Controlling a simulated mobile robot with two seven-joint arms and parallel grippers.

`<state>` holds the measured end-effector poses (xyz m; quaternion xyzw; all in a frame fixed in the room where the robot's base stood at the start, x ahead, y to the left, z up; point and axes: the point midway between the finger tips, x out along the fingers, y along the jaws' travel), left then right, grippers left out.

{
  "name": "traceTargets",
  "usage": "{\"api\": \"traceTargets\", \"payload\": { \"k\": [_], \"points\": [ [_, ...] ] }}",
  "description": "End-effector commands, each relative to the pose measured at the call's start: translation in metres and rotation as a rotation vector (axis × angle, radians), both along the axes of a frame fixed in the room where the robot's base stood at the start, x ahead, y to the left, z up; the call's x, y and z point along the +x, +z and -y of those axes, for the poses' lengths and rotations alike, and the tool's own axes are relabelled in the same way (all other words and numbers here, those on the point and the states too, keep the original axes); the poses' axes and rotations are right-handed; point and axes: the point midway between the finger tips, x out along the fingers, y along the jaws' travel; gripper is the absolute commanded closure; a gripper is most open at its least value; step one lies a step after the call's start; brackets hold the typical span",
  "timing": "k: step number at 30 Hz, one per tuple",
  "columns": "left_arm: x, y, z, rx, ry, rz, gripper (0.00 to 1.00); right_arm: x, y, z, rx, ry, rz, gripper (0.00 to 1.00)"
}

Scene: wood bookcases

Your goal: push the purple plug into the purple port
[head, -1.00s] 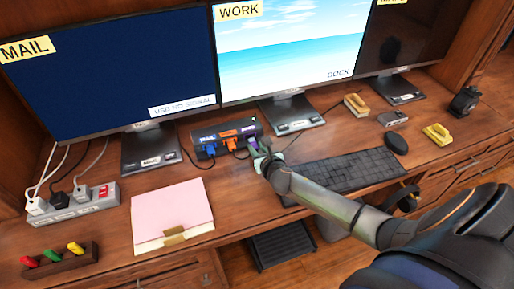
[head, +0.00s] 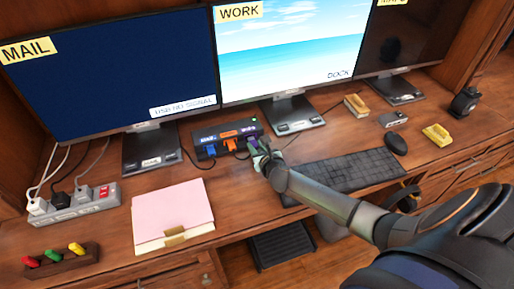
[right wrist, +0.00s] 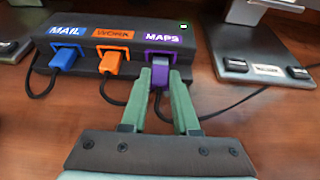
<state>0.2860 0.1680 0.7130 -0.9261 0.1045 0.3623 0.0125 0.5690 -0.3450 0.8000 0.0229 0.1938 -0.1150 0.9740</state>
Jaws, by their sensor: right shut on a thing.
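The black dock (right wrist: 185,35) has three framed ports labelled MAIL, WORK and MAPS. It stands below the WORK monitor in the head view (head: 210,148). The purple port (right wrist: 178,55) is at the dock's right end. My right gripper (right wrist: 161,78) has its green fingers shut on the purple plug (right wrist: 159,73). The plug points into the purple port's opening; how deep it sits I cannot tell. A dark cable hangs from it. In the head view my right gripper (head: 261,155) is at the dock's right front, partly hiding the plug. My left gripper is not in view.
A blue plug (right wrist: 65,58) and an orange plug (right wrist: 109,62) sit at the neighbouring ports, close on the left. A monitor stand (right wrist: 258,62) is to the right. A keyboard (head: 345,170) lies under my right arm; a pink folder (head: 172,212) lies front left.

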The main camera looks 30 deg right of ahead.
Motion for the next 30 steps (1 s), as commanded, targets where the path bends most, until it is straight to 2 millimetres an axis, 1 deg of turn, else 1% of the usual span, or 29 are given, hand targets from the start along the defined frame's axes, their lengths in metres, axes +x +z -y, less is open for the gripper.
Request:
{"api": "traceTargets", "payload": {
  "k": [24, 25, 30],
  "points": [
    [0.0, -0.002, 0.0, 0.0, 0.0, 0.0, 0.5, 0.02, 0.0, 0.005, 0.001, 0.0, 0.0, 1.0],
    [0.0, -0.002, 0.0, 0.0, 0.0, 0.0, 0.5, 0.02, 0.0, 0.005, 0.001, 0.0, 0.0, 0.69],
    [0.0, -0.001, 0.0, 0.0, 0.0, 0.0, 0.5, 0.019, 0.0, 0.005, 0.001, 0.0, 0.0, 0.5]
  ]
}}
